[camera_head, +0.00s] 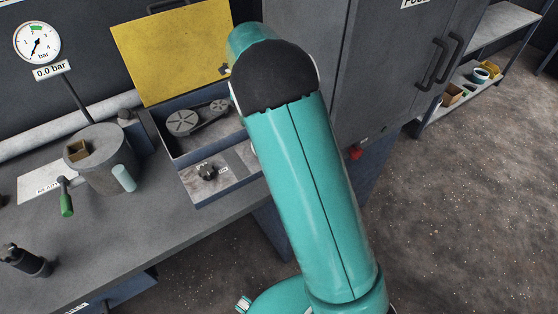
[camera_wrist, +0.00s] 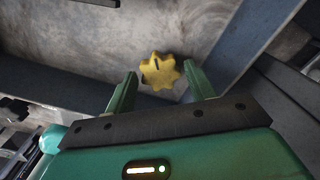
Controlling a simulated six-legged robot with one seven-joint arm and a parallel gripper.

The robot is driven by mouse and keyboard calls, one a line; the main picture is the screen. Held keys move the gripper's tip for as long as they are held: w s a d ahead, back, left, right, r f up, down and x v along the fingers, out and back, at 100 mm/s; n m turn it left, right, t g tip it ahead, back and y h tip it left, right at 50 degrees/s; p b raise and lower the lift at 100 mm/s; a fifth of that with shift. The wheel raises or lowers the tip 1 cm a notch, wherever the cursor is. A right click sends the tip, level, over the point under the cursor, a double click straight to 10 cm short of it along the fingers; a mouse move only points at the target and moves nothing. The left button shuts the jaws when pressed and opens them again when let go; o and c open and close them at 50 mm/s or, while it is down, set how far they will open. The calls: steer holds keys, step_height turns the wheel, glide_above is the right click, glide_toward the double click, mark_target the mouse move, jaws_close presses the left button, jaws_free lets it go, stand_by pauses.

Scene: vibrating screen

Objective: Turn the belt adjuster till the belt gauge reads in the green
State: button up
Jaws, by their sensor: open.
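In the wrist view a yellow star-shaped knob (camera_wrist: 160,71) with a dark slot mark lies between the fingertips of my gripper (camera_wrist: 161,76). The fingers are open, one on each side, with a small gap showing to the knob. I cannot tell how deep the fingers reach around it. In the head view a small dark lobed knob (camera_head: 207,171) sits in the front part of an open box (camera_head: 225,187), beside a small white label (camera_head: 224,170). I cannot tell if both views show the same knob. My gripper is hidden behind my arm in the head view. No belt gauge is readable.
Two grey pulleys with a belt (camera_head: 184,121) lie in the back of the box, under a raised yellow lid (camera_head: 170,50). A round dial (camera_head: 37,42) reads 0.0 bar. A grey cylinder (camera_head: 98,158) with a green-handled lever stands left. A grey cabinet (camera_head: 375,80) stands right.

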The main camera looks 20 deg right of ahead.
steer(key=shift+r, duration=2.9)
steer(key=shift+o, duration=0.5)
steer(key=shift+o, duration=0.9)
step_height(320, 180, up, 6)
